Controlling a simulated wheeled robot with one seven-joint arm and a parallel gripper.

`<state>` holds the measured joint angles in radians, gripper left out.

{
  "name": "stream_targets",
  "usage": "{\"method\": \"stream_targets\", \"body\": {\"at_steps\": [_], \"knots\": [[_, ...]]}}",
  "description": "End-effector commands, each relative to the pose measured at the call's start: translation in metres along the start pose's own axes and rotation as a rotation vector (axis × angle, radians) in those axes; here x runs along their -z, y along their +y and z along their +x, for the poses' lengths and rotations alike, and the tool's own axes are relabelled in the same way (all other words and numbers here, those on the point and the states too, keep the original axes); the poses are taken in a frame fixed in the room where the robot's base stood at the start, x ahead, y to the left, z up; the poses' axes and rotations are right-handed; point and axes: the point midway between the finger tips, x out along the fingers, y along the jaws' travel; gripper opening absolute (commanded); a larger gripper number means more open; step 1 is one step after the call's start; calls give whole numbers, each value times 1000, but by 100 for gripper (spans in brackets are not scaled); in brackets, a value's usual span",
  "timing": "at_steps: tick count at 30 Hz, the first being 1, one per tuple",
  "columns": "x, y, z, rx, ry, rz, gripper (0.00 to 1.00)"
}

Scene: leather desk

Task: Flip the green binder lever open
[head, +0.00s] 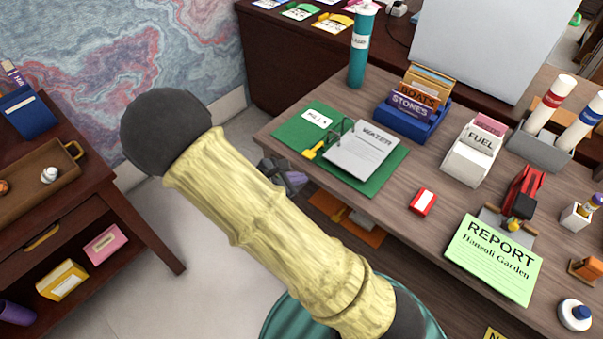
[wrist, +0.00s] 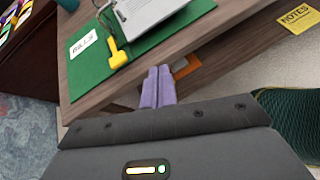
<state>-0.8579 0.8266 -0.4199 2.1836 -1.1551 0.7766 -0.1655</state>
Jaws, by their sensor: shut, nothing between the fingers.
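The green binder (head: 376,182) lies open on the wooden desk, with a white sheet marked WATER (head: 365,150) on it and metal rings at the sheet's left side. Its yellow lever (head: 311,152) sits at the near left of the rings. In the wrist view the green binder (wrist: 88,68) and the yellow lever (wrist: 117,55) show at the top. My gripper (wrist: 158,72) has its purple fingers together, empty, just off the desk's near edge, apart from the lever. In the head view my gripper (head: 290,175) is partly hidden behind my arm.
A blue box of folders (head: 412,122) and a teal tube (head: 360,50) stand behind the binder. A red box (head: 423,201) and a green REPORT sheet (head: 490,262) lie to its right. An orange item (wrist: 186,66) sits below the desktop.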

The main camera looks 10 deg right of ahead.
Motion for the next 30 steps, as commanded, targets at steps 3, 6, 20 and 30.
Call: {"method": "stream_targets", "body": {"at_steps": [3,6,20,30], "knots": [[33,28,-1,-153,-126,-175,0],[42,41,-7,-222,-183,-249,0],[42,46,-6,-239,-199,-268,0],[34,57,38,-235,-200,-268,0]]}}
